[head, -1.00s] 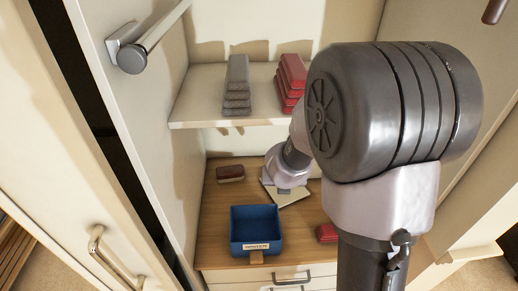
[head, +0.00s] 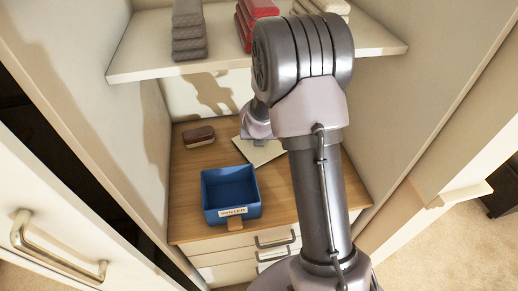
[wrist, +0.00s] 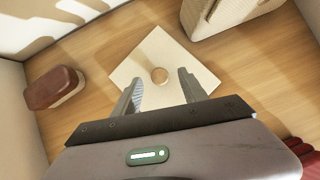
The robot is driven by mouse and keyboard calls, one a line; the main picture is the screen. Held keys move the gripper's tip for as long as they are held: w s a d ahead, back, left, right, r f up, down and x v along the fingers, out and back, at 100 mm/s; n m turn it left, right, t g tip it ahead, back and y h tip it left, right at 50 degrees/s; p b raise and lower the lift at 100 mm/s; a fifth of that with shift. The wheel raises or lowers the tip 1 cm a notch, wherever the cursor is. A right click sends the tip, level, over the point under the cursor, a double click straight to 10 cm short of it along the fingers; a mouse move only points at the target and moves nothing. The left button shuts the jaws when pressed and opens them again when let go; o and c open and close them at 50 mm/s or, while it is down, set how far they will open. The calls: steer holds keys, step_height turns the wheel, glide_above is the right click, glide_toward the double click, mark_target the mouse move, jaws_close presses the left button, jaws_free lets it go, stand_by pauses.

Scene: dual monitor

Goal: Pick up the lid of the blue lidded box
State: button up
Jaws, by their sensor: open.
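The blue box (head: 210,212) stands open-topped on the wooden counter, with a pale label on its front. A flat cream square (head: 268,152) lies behind it to the right, partly hidden by my arm. It looks like the lid, though its colour differs from the box. In the wrist view, the cream square (wrist: 150,95) has a small round knob or hole at its centre. My gripper (wrist: 160,76) is open above the square, a finger to either side of the round centre. I cannot tell how high it is. In the head view, my arm hides the fingers.
A brown brush-like block (head: 198,136) lies left of the square. A shelf (head: 130,66) above holds grey (head: 188,32) and red (head: 256,10) stacks. In the wrist view, a pale woven container (wrist: 232,14) stands beyond the square, and something red (wrist: 308,158) shows lower right.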

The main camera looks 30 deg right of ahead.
steer(key=shift+x, duration=1.2)
steer(key=shift+s+r, duration=0.1)
steer(key=shift+r, duration=0.05)
steer(key=shift+c, duration=1.1)
jaws_close()
